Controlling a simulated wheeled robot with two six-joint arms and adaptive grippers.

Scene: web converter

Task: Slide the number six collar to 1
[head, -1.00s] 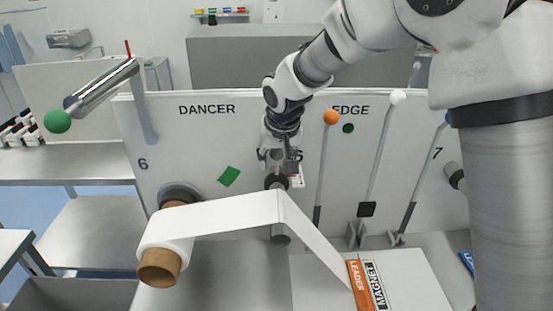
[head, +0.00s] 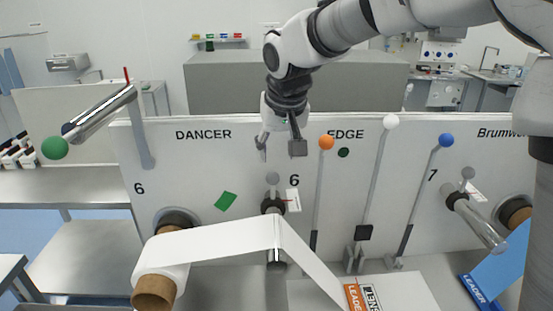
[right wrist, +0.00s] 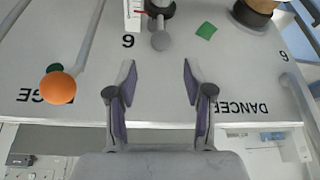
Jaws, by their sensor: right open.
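The number six collar (head: 273,205) sits on the roller shaft in the white panel, under the right-hand "6" label. Its grey ball knob (head: 273,178) points up, and a small white scale card (head: 293,200) is beside it. The scale's marks are too small to read. In the right wrist view the collar (right wrist: 160,7), knob (right wrist: 161,41) and scale card (right wrist: 133,16) show at the top. My right gripper (head: 280,150) is open and empty, a little above the knob and apart from it. It also shows in the right wrist view (right wrist: 158,68). My left gripper is out of view.
The white web (head: 215,235) runs from the roll (head: 155,290) over the roller toward the orange leader strip (head: 356,297). Rods with orange (head: 326,142), white (head: 391,121) and blue (head: 446,140) balls stand to the right.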

